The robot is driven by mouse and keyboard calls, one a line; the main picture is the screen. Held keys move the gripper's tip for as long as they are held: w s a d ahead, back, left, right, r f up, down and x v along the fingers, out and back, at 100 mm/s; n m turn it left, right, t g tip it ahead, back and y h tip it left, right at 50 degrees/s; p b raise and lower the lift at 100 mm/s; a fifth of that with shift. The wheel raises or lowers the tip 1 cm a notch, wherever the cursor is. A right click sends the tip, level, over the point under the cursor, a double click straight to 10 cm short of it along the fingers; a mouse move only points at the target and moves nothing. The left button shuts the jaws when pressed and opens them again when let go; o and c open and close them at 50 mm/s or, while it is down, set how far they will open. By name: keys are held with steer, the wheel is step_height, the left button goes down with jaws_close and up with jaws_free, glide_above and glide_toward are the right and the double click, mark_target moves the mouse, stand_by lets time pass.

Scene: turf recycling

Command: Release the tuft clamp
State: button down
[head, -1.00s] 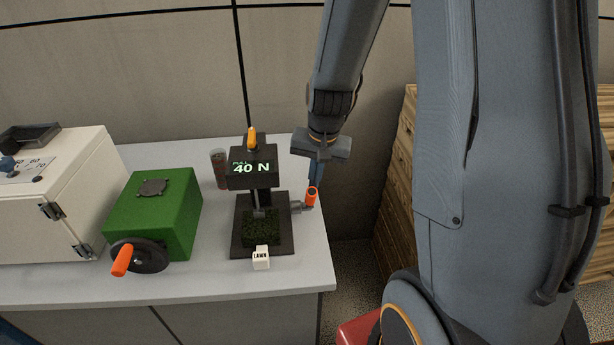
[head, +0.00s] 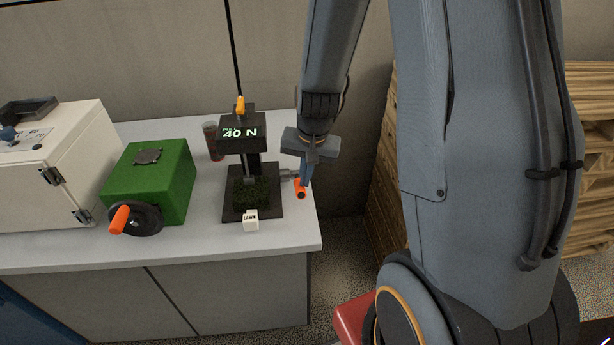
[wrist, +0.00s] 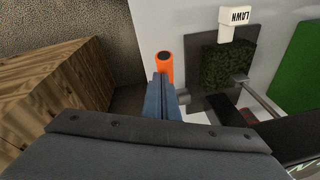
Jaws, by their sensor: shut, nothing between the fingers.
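The tuft tester (head: 236,130) is a black stand on the bench with a display reading "40 N" and a yellow-orange lever on top. A dark green turf sample (head: 250,193) sits on its base plate, with a rod reaching down to it. An orange handle (head: 300,189) sticks out on a grey shaft at the tester's right side; it also shows in the wrist view (wrist: 164,66). My gripper (head: 306,182) is shut and empty, with its blue fingers pointing down right at the orange handle. In the wrist view, the fingertips (wrist: 163,82) overlap the handle's near end; I cannot tell whether they touch.
A white block marked LAWN (head: 251,222) is at the base's front edge. A green box (head: 160,180) with an orange crank and a white cabinet (head: 60,170) stand left. A brown cylinder (head: 212,142) is behind. Stacked wood (head: 395,170) stands right, beyond a floor gap.

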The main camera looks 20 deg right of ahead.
steer(key=shift+s+a+f, duration=0.25)
steer(key=shift+s+f, duration=0.55)
step_height(320, 180, up, 5)
steer(key=w+d+p, duration=0.2)
steer(key=p, duration=0.1)
steer(key=s+a+r+n+b, duration=0.2)
steer(key=s+n, duration=0.1)
steer(key=s, duration=0.3)
steer(key=s+a+r+n+g+b, duration=0.1)
steer(key=s+a+n+b, duration=0.1)
steer(key=s, duration=0.4)
steer(key=shift+s+a+r+n, duration=0.25)
steer(key=shift+a+r+n, duration=0.15)
steer(key=shift+a+n, duration=0.35)
